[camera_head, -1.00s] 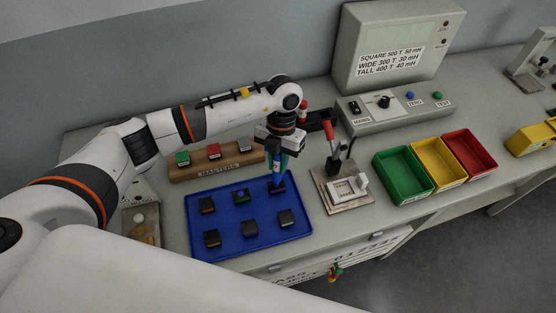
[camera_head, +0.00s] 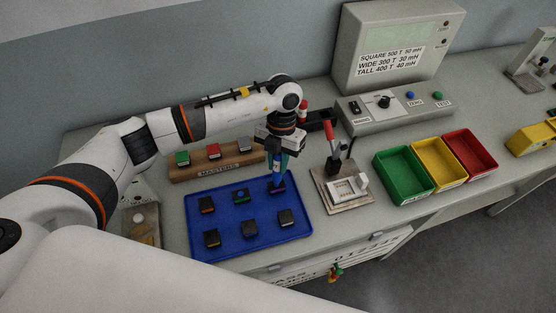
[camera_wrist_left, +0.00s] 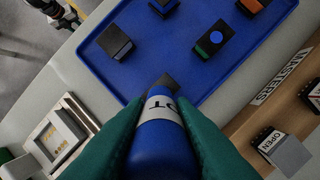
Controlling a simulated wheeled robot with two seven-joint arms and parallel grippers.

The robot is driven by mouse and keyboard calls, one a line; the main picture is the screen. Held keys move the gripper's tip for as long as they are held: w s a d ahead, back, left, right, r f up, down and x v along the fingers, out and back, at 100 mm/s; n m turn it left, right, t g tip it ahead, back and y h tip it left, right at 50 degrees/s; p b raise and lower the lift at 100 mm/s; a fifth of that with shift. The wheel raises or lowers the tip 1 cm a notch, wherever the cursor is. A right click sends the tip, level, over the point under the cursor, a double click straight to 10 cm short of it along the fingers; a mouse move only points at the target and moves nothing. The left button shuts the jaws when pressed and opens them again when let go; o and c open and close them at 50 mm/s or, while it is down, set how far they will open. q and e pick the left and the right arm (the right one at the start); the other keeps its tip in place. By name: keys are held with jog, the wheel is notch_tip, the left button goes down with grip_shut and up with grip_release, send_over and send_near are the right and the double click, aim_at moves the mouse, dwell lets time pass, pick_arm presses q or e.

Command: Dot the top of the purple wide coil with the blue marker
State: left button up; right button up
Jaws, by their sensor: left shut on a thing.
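My left gripper (camera_head: 279,160) is shut on the blue marker (camera_head: 276,171) and holds it upright, tip down, at the back right of the blue tray (camera_head: 222,222). The marker's tip is at the top of a dark coil with a hint of purple (camera_head: 278,188); I cannot tell whether they touch. In the left wrist view the blue marker (camera_wrist_left: 163,140) sits between the green fingers (camera_wrist_left: 160,150) and hides most of that coil (camera_wrist_left: 165,82). A coil with a green band and a blue dot on top (camera_head: 240,195) is to its left. My right gripper is out of view.
Several other dark coils (camera_head: 250,229) lie in the tray. A wooden masters rack (camera_head: 190,172) stands behind it. A fixture with a lever (camera_head: 343,190) is right of the tray, then green (camera_head: 405,175), yellow (camera_head: 440,163) and red bins (camera_head: 470,154). A tester (camera_head: 395,50) stands behind.

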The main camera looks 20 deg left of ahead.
pick_arm(q)
jog(key=shift+s+r+p+v, duration=0.1)
jog(key=shift+s+p+v, duration=0.15)
jog(key=shift+p+v, duration=0.7)
jog(key=shift+s+r+p+v, duration=0.1)
jog(key=shift+s+p+v, duration=0.3)
jog(key=shift+v, duration=0.9)
jog(key=shift+s+p+v, duration=0.15)
jog(key=shift+p+v, duration=0.7)
jog(key=shift+v, duration=0.3)
